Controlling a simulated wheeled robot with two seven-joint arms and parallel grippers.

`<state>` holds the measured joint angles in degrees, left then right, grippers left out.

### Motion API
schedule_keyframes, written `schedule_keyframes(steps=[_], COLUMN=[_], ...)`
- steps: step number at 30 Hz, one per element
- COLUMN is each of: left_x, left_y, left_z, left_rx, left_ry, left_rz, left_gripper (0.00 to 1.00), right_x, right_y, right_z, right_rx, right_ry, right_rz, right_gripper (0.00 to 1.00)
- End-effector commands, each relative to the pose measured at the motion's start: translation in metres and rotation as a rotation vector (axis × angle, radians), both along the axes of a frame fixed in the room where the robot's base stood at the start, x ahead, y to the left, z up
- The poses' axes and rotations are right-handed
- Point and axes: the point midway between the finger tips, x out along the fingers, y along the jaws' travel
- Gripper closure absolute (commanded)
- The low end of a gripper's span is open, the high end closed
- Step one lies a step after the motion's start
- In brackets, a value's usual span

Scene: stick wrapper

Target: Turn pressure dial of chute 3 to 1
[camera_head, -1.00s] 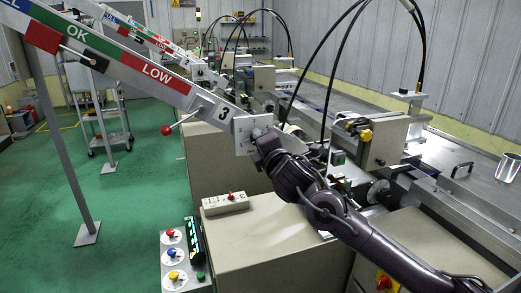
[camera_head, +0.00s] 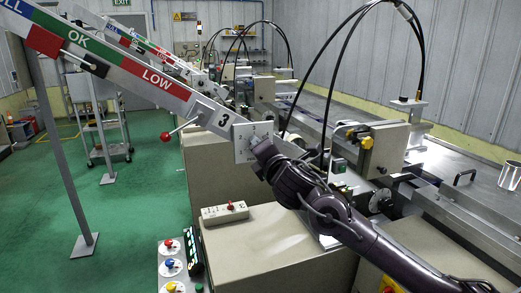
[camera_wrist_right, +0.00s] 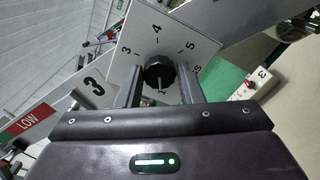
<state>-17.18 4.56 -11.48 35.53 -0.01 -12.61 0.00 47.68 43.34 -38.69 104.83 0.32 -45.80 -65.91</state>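The chute marked 3 (camera_head: 165,82) slopes down toward the middle of the head view. At its lower end is the white pressure dial plate (camera_head: 242,153), and my right gripper (camera_head: 256,147) is right beside it. In the right wrist view the plate (camera_wrist_right: 178,29) carries numbers including 3, 4 and 5. Its black round knob (camera_wrist_right: 158,70) has a white pointer line toward the bottom of the picture. The two fingers of my right gripper (camera_wrist_right: 160,88) stand apart on either side of the knob, seemingly with gaps. The exact number at the pointer is unclear. My left gripper is not in view.
A lever with a red ball (camera_head: 166,136) sticks out left of the chute. A white switch box (camera_head: 224,213) lies on the beige cabinet (camera_head: 262,250) below. A panel with coloured knobs (camera_head: 171,263) stands at bottom left. Green floor (camera_head: 130,215) is open at left.

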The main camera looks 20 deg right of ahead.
Motion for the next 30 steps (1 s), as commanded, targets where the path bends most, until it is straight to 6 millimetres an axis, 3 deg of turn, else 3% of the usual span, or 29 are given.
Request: schedule_keyframes(steps=[1,4,14,24,30], left_x=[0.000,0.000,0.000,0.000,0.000], left_y=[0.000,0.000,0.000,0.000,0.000], left_z=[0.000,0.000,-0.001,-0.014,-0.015], left_rx=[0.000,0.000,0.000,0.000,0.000], left_ry=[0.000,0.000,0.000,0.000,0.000], left_rz=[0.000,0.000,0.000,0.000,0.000], left_gripper=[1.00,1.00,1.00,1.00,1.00], right_x=[0.000,0.000,-0.003,-0.055,-0.075], right_y=[0.000,0.000,0.000,-0.002,-0.003], right_z=[-0.001,-0.001,0.000,-0.002,-0.001], right_rx=[-0.001,0.001,0.002,-0.001,0.001], right_ry=[0.002,0.001,-0.002,-0.001,0.001], right_rz=[0.000,0.000,0.000,0.001,-0.001], right_gripper=[0.59,0.47,0.47,0.47,0.47])
